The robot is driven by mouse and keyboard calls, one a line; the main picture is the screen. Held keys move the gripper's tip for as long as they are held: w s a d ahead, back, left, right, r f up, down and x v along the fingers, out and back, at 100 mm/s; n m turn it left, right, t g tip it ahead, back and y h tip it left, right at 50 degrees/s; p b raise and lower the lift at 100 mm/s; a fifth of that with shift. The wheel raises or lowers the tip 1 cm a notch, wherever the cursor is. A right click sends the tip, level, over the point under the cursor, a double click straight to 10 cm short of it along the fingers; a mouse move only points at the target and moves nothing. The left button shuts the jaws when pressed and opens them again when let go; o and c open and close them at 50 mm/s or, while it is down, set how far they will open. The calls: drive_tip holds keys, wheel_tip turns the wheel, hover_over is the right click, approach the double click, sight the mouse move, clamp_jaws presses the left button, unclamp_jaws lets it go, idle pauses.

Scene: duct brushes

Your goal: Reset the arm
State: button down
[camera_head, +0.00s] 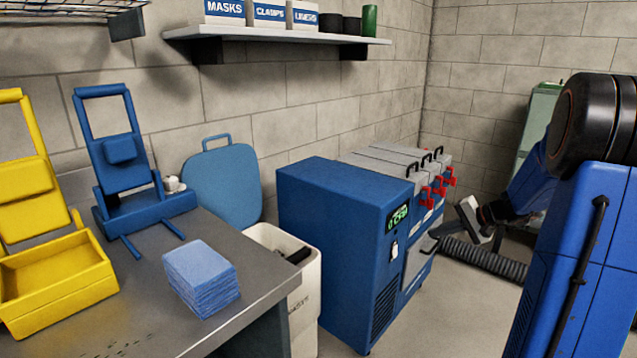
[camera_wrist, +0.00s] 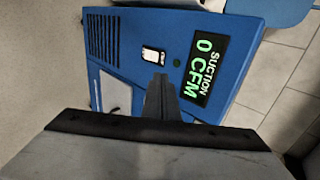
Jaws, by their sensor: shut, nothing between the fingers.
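My gripper (camera_wrist: 161,92) is shut and empty. In the wrist view its fingers point toward the front of the blue suction machine (camera_wrist: 130,22), with a visible gap that I cannot measure. In the head view my arm comes in from the right, and its end (camera_head: 472,218) hangs in the air to the right of the machine (camera_head: 330,215).
Grey units with red latches (camera_head: 440,190) stand behind the machine. A ribbed hose (camera_head: 485,258) lies on the floor to the right. A white bin (camera_head: 305,300), a metal table (camera_head: 250,290) with folded blue cloths (camera_head: 201,278), and blue and yellow holders (camera_head: 55,280) are at left.

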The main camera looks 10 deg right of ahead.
drive_tip(key=s+a+r+n+g+h, duration=0.1)
drive_tip(key=s+a+r+n+g, duration=0.15)
drive_tip(key=s+a, duration=0.65)
drive_tip(key=s+a+r+n+g+h, duration=0.1)
drive_tip(key=s+a+r+n, duration=0.2)
drive_tip(key=s+a, duration=0.5)
drive_tip(key=s+a+n+h, duration=0.2)
drive_tip(key=s+a, duration=0.1)
drive_tip(key=s, duration=0.6)
drive_tip(key=s+a+n+h, duration=0.2)
drive_tip(key=s+a, duration=0.1)
drive_tip(key=s, duration=0.6)
drive_tip(key=shift+s+a+f+n, duration=0.25)
drive_tip(key=shift+s+f+n, duration=0.1)
drive_tip(key=shift+s+f, duration=0.05)
